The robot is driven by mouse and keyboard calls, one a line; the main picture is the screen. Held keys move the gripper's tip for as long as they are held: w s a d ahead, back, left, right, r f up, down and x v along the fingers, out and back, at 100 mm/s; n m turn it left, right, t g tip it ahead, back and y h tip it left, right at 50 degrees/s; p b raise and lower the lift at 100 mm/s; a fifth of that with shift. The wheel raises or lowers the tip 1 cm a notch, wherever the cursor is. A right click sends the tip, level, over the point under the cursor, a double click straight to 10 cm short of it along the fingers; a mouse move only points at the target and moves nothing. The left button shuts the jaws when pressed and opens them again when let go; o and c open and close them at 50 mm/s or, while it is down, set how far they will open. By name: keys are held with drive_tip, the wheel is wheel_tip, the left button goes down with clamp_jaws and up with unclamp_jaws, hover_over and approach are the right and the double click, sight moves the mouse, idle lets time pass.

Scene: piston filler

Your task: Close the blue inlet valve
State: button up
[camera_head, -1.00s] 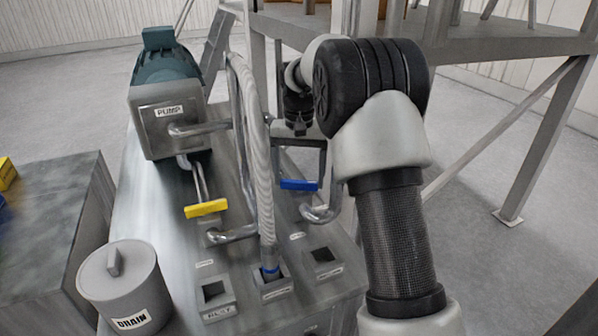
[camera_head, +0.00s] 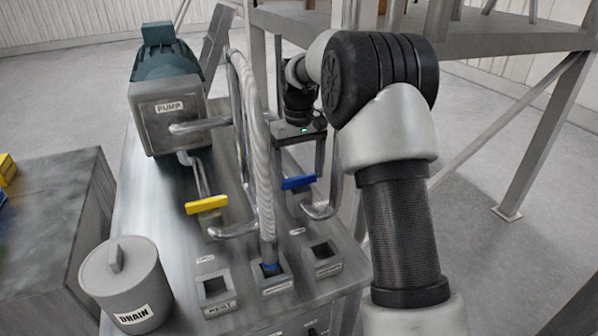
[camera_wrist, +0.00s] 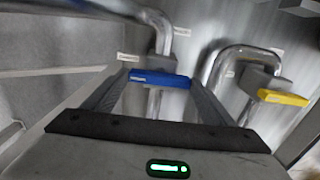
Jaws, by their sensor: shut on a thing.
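The blue inlet valve handle (camera_head: 299,183) is a short flat bar on a grey valve body among bent metal pipes, right of the ribbed hose. In the head view it sits slightly tilted, its right end higher. My gripper (camera_head: 303,172) reaches down to it from above. In the wrist view the blue handle (camera_wrist: 160,78) lies crosswise between the fingertips of my gripper (camera_wrist: 157,84), one finger at each end. The gripper is shut on it. The valve body below is partly hidden by the handle and fingers.
A yellow valve handle (camera_head: 206,204) stands left of the hose (camera_head: 262,170). The pump (camera_head: 168,105) is behind it and the drain pot (camera_head: 127,285) front left. Square sockets (camera_head: 214,289) line the bench front. A metal frame (camera_head: 545,140) rises at the right.

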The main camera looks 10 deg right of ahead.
sight(299, 178)
idle(0.3)
drive_tip(key=o, duration=1)
drive_tip(key=shift+o, duration=0.2)
wheel_tip(299, 178, up, 18)
drive_tip(key=shift+f, duration=0.25)
drive_tip(key=shift+a, duration=0.1)
